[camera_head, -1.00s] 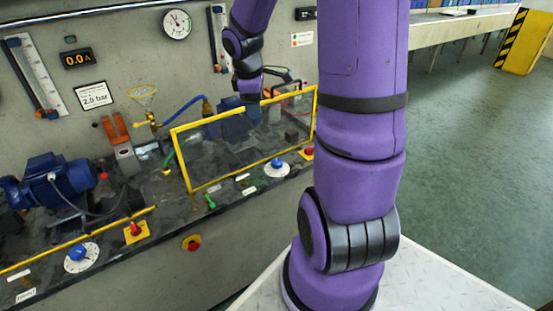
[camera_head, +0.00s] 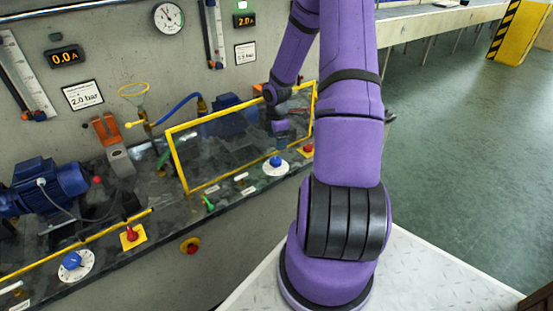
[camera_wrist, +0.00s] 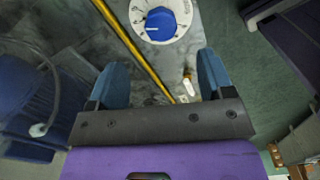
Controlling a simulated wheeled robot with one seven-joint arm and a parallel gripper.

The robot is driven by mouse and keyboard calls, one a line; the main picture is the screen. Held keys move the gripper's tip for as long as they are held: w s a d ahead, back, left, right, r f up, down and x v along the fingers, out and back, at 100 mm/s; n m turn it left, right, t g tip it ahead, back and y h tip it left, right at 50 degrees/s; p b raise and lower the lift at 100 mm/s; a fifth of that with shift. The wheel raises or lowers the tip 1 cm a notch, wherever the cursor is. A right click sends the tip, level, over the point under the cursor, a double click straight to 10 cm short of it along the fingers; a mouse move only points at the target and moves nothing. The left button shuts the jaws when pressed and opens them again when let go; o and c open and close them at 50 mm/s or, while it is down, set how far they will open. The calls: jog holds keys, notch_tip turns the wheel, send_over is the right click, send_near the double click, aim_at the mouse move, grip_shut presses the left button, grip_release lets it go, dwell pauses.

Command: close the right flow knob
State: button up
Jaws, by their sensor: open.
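The right flow knob (camera_head: 276,161) is a blue knob on a round white dial at the front edge of the bench, right of centre. In the wrist view the blue knob (camera_wrist: 160,24) sits on its white dial (camera_wrist: 138,12) at the top edge, which cuts off part of the dial. Its white pointer line points left. My gripper (camera_wrist: 162,72) is open and empty, its two blue-grey fingers apart. The knob lies beyond the fingertips, roughly in line with the gap, not visibly touched. In the head view my gripper (camera_head: 279,137) is just above the knob; its fingers are hard to make out.
A red knob on a yellow plate (camera_head: 306,149) is to the right. A green-handled valve (camera_head: 207,203) is to the left. A second blue knob (camera_head: 71,260) is further left.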

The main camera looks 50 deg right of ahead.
aim_at(277, 160)
notch_tip(277, 160, down, 9)
jog(key=shift+f, duration=0.2)
jog(key=shift+c, duration=0.4)
jog(key=c, duration=0.8)
jog(key=shift+c, duration=0.2)
